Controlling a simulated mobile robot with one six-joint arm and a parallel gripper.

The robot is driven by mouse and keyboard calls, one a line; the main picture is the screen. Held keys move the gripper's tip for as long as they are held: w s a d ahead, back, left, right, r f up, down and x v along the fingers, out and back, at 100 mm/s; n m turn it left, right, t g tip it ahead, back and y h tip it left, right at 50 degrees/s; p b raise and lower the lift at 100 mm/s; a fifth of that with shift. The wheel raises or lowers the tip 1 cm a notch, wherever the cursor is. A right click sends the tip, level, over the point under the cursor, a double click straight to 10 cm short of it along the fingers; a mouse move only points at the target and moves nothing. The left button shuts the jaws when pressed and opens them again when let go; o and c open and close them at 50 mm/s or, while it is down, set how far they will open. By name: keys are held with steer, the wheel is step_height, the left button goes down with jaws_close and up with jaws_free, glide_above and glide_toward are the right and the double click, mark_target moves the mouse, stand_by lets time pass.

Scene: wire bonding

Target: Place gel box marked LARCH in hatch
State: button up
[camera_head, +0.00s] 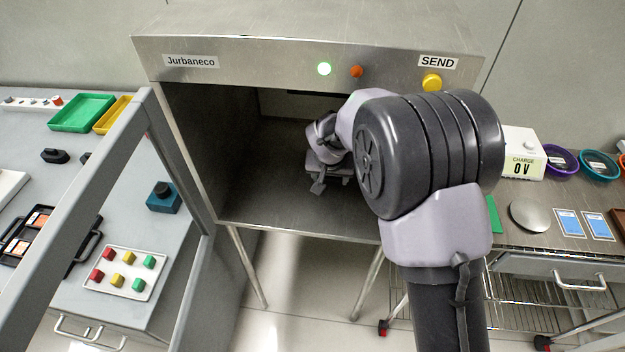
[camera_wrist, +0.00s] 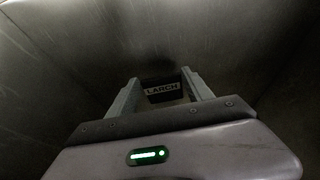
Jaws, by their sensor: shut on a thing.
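The gel box (camera_wrist: 162,90) shows in the wrist view as a small dark box with a pale label reading LARCH. It sits between the two fingers of my gripper (camera_wrist: 160,88), which is shut on it. In the head view my gripper (camera_head: 319,186) is inside the hatch (camera_head: 235,150), a metal chamber with an open front. My arm hides the right part of the opening, and I cannot make out the box there. Whether the box touches the hatch floor, I cannot tell.
A grey frame (camera_head: 165,150) stands left of the opening. A side table (camera_head: 520,232) with bowls is at right. The hatch floor's left part is clear.

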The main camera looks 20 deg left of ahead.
steer(key=a, duration=0.5)
steer(key=shift+a+f+b, duration=0.2)
steer(key=shift+f+b, duration=1.15)
steer(key=shift+f, duration=0.9)
steer(key=o, duration=1.5)
steer(key=shift+r, duration=0.1)
steer(key=shift+r, duration=0.1)
steer(key=p+v, duration=0.2)
steer(key=v, duration=0.4)
steer(key=shift+r+p, duration=0.35)
steer(key=shift+s+d+r, duration=0.1)
steer(key=shift+s+r, duration=0.15)
steer(key=shift+r, duration=0.15)
